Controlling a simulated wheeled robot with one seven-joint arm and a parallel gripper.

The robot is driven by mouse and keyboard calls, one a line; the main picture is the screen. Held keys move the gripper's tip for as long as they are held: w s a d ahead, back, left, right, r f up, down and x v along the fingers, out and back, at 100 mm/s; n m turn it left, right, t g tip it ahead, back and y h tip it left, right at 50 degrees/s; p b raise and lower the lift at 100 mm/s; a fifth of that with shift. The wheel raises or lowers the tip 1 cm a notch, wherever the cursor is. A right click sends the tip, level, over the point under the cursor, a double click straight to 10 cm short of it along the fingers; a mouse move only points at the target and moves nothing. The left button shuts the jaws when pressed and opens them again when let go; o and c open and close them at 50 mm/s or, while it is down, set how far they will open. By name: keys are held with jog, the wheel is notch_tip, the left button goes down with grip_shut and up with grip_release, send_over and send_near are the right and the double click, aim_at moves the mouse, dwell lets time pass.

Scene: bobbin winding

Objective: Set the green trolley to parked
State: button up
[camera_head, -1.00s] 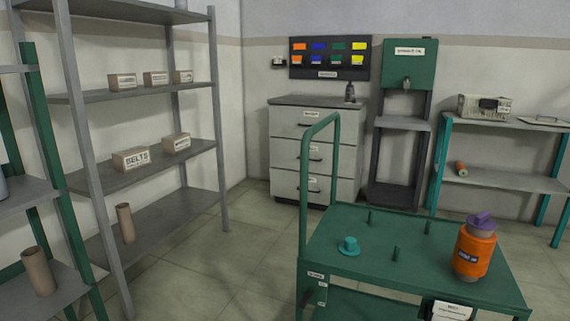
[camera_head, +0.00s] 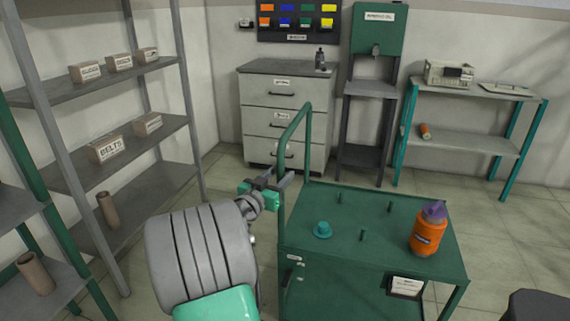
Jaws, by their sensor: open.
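The green trolley (camera_head: 345,259) stands in the lower middle, with a raised tube handle (camera_head: 296,125) at its left end. Small white label plates (camera_head: 295,258) and a dark lever-like part (camera_head: 288,277) sit at its near left corner. The label text is too small to read, so I cannot tell the lever's setting. My gripper (camera_head: 284,181) is open and empty beside the handle's near post, above the trolley's left edge. I cannot tell whether it touches the post.
Grey shelves (camera_head: 110,80) stand left. A drawer cabinet (camera_head: 262,110) and a teal-legged bench (camera_head: 480,92) stand behind. Floor left of the trolley is clear.

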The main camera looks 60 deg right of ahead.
jog(key=d, duration=0.4)
jog(key=shift+d, duration=0.15)
jog(key=shift+c, duration=0.5)
grip_shut()
dwell(0.7)
